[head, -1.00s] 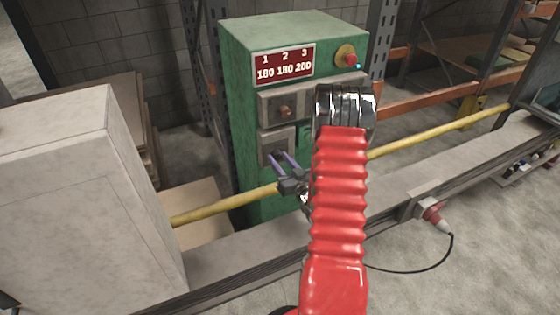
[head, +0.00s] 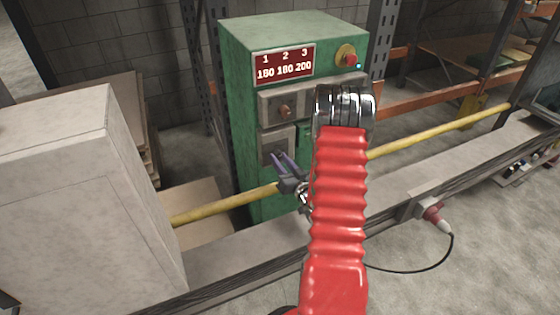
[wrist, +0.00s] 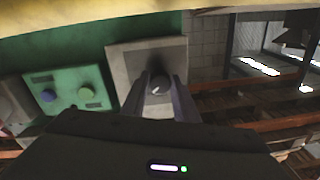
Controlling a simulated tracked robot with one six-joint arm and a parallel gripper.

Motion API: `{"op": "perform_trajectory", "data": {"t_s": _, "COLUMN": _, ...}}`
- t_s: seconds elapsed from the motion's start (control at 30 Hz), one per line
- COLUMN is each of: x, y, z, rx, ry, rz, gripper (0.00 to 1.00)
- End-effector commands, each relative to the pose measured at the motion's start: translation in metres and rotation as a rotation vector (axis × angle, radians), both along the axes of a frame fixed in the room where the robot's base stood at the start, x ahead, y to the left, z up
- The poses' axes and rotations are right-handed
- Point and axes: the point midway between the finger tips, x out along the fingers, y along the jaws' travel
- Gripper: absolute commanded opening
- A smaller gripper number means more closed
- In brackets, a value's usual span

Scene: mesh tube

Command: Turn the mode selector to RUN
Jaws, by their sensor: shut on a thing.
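The mode selector (wrist: 158,84) is a small dark round knob with a pale pointer mark on a grey plate (wrist: 120,62), in the upper middle of the wrist view. In the head view this lower grey plate (head: 268,144) is on the front of the green cabinet (head: 240,112). My gripper (head: 280,156) reaches the plate with its two purple-grey fingers, which are also in the wrist view (wrist: 160,86), one on each side of the knob. It is shut on the knob. The plate's lettering, including RUN, cannot be read.
A yellow rail (head: 225,206) runs just below and in front of the gripper. Above the selector are another grey panel with a reddish knob (head: 285,110), a red number display (head: 284,65) and a red button on yellow (head: 347,57). A pale box (head: 75,200) stands at left.

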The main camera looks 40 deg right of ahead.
Motion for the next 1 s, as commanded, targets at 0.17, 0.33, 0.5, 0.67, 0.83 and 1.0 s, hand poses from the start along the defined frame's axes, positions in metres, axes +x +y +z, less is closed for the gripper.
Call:
{"op": "perform_trajectory", "data": {"t_s": 0.17, "x": 0.0006, "y": 0.002, "z": -0.0004, "rx": 0.124, "ry": -0.036, "rz": 0.004, "gripper": 0.05}}
{"op": "perform_trajectory", "data": {"t_s": 0.33, "x": 0.0008, "y": 0.0025, "z": -0.0002, "rx": 0.263, "ry": -0.078, "rz": 0.004, "gripper": 0.05}}
{"op": "perform_trajectory", "data": {"t_s": 0.5, "x": 0.0009, "y": 0.003, "z": -0.0002, "rx": 0.403, "ry": -0.118, "rz": 0.005, "gripper": 0.05}}
{"op": "perform_trajectory", "data": {"t_s": 0.67, "x": 0.0009, "y": 0.0031, "z": -0.0004, "rx": 0.51, "ry": -0.149, "rz": 0.003, "gripper": 0.05}}
{"op": "perform_trajectory", "data": {"t_s": 0.83, "x": 0.0008, "y": 0.003, "z": -0.0004, "rx": 0.59, "ry": -0.173, "rz": 0.002, "gripper": 0.05}}
{"op": "perform_trajectory", "data": {"t_s": 1.0, "x": 0.0006, "y": 0.0028, "z": -0.0005, "rx": 0.628, "ry": -0.184, "rz": 0.001, "gripper": 0.05}}
